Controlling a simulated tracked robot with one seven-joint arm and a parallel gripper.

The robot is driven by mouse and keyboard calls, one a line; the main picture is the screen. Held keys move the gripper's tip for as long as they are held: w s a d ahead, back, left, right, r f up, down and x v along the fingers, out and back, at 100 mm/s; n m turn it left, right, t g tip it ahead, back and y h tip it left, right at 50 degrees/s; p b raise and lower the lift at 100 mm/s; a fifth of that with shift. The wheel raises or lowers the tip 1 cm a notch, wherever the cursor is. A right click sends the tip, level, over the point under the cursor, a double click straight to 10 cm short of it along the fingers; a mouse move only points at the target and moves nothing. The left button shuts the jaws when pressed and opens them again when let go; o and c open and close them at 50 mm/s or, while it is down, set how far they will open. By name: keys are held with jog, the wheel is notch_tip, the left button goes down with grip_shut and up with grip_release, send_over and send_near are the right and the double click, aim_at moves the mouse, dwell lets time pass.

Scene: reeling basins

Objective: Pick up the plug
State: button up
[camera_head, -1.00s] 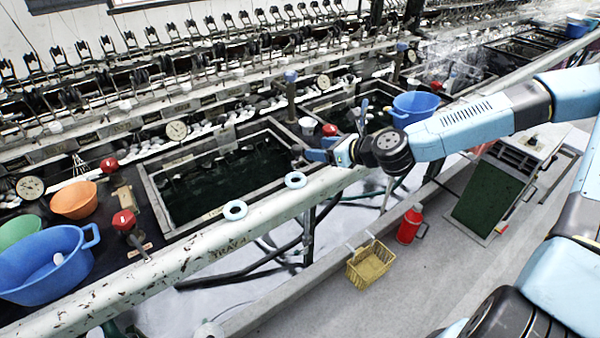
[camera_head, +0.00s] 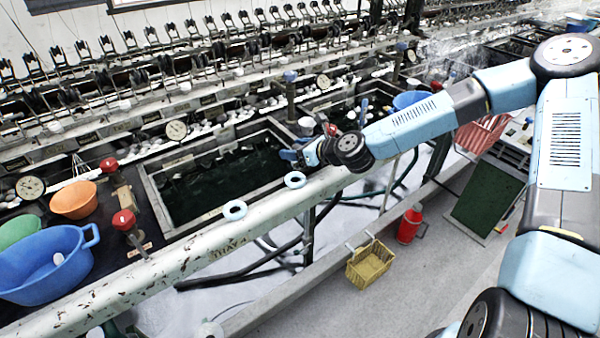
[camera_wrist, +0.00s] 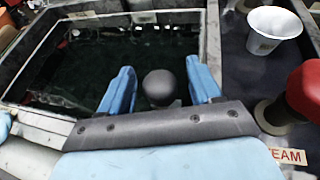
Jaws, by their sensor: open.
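A dark round knob (camera_wrist: 159,84), which looks like the plug, shows in the wrist view between the two blue fingers of my gripper (camera_wrist: 160,68). The fingers are apart, one on each side, with visible gaps to the knob. The knob's lower part is hidden behind the gripper's grey palm, and I cannot tell its exact height. In the head view my gripper (camera_head: 289,151) is at the right end of the near dark-water basin (camera_head: 150,183), by its rim. I cannot make out the plug there.
A white cup (camera_wrist: 273,29) and a red-knobbed valve (camera_wrist: 303,92) stand right of the gripper in the wrist view. A blue tub (camera_head: 45,270) stands at left.

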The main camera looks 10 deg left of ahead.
jog(key=shift+w+a+f, duration=0.25)
jog(key=shift+a, duration=0.25)
grip_shut()
dwell(0.3)
